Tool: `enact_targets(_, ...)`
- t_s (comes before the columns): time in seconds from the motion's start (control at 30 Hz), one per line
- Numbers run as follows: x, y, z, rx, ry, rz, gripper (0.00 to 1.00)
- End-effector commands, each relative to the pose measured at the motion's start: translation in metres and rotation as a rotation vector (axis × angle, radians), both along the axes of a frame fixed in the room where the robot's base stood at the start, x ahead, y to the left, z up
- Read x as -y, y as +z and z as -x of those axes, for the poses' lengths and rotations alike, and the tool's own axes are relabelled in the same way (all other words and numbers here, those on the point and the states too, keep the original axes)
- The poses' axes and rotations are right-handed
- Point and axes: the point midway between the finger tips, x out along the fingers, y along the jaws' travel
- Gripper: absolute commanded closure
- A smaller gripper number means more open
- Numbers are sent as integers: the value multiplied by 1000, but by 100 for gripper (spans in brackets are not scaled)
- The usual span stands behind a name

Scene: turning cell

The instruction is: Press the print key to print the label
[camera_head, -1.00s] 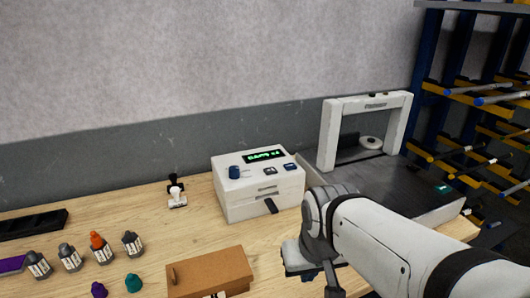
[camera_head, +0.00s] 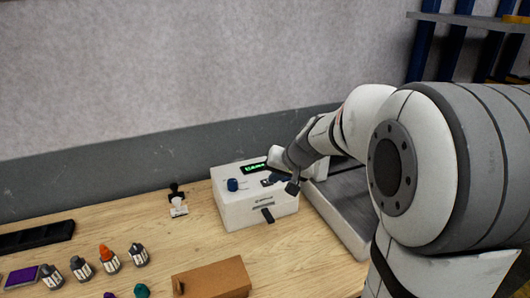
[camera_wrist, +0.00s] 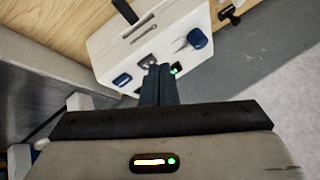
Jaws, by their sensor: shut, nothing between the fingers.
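The white label printer (camera_head: 240,210) sits on the wooden bench against the wall. I cannot read which is the print key. My gripper (camera_head: 291,184) is shut and empty, over the right part of the printer's top. In the wrist view its fingertips (camera_wrist: 159,68) appear close beside the grey key and hide most of the display. Contact cannot be told.
A grey-topped unit (camera_head: 340,210) stands right of the printer, partly behind my arm. A stamp (camera_head: 177,200) stands to the left. Bare bench lies between.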

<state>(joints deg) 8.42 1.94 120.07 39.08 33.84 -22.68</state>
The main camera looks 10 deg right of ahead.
Motion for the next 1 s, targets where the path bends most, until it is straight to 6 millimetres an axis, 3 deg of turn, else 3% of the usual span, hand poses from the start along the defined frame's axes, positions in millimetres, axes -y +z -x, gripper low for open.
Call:
enact_targets(0.03,9,10,-22,18,-33,-20,100)
enact_targets(0.2,37,19,-79,87,-133,-67,100)
enact_targets(0.4,61,19,-115,132,-212,-90,100)
enact_targets(0.57,68,18,-124,142,-232,-95,100)
enact_targets(1.0,67,11,-124,142,-232,-95,100)
